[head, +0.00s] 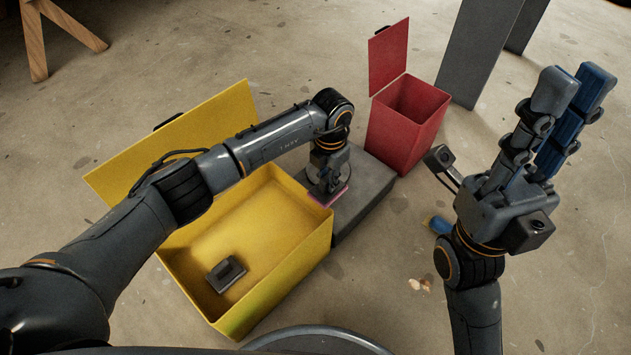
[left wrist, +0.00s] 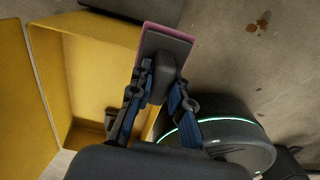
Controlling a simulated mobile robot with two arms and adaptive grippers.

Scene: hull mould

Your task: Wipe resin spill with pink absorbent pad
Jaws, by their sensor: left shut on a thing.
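The pink absorbent pad (head: 340,194) shows as a pink edge under my left gripper (head: 328,185) in the head view, beside the yellow box and over the dark grey slab. In the left wrist view the pad (left wrist: 179,33) has a dark backing with a grip block. My left gripper (left wrist: 160,100) is shut on that block. Small brown spots (left wrist: 262,22) lie on the floor at the upper right there; a pale orange patch (head: 420,285) lies on the floor in the head view. I cannot tell which is the resin spill. My right gripper (head: 572,92) is raised at the right, fingers overlapping in view.
The open yellow box (head: 290,291) holds a grey block with a handle (head: 227,274). The dark slab (head: 370,189) lies beside it. An open red bin (head: 400,135) stands behind. A blue and yellow item (head: 437,224) is near my right arm.

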